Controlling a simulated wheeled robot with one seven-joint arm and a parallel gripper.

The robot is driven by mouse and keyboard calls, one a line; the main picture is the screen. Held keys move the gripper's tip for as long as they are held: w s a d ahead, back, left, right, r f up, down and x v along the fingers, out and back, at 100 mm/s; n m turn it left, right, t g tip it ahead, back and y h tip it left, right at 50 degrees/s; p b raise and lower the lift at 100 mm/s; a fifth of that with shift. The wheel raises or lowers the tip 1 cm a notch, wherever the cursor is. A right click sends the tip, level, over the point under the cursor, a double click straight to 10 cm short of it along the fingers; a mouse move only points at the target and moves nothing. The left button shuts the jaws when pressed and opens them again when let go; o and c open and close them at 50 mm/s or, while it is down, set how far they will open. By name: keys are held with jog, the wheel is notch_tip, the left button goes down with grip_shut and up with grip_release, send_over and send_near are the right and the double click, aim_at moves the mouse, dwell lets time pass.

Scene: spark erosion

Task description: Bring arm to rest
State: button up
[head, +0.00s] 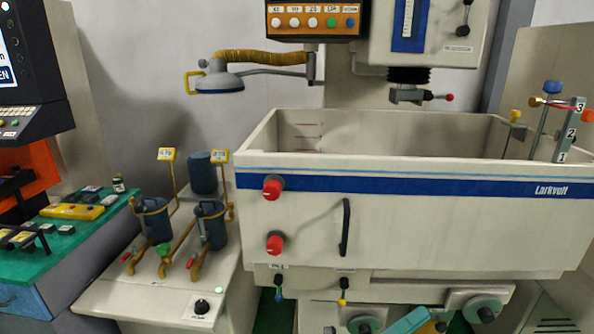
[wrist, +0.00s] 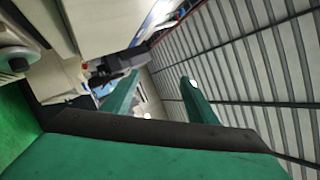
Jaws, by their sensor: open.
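My gripper (wrist: 158,82) shows in the wrist view with its two green fingers apart and nothing between them. The wrist view is tilted and looks up past the fingers to a ribbed ceiling. In the head view a teal piece at the bottom edge, right of the middle, seems to be part of my arm. The rest of the arm is out of that view.
The machine's white tank (head: 420,225) with red knobs and a black handle fills the middle and right. A filter stand (head: 160,300) with blue canisters is left of it. A green-topped bench (head: 60,250) with small items stands far left.

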jog(key=s+a+f+m+t+y, duration=0.2)
jog(key=s+a+f+m+y, duration=0.5)
jog(key=s+m, duration=0.4)
jog(key=s+a+f+m+t+y, duration=0.3)
jog(key=s+a+f+m+y, duration=0.5)
jog(key=s+m, duration=0.3)
jog(key=s+a+f+m+t+y, duration=0.3)
jog(key=s+a+f+m+y, duration=0.4)
jog(key=s+a+m+y, duration=0.2)
jog(key=s+m, duration=0.2)
jog(key=m, duration=0.2)
jog(key=shift+a+f, duration=0.15)
jog(key=shift+f, duration=0.05)
jog(key=shift+t, duration=0.3)
jog(key=shift+c, duration=0.4)
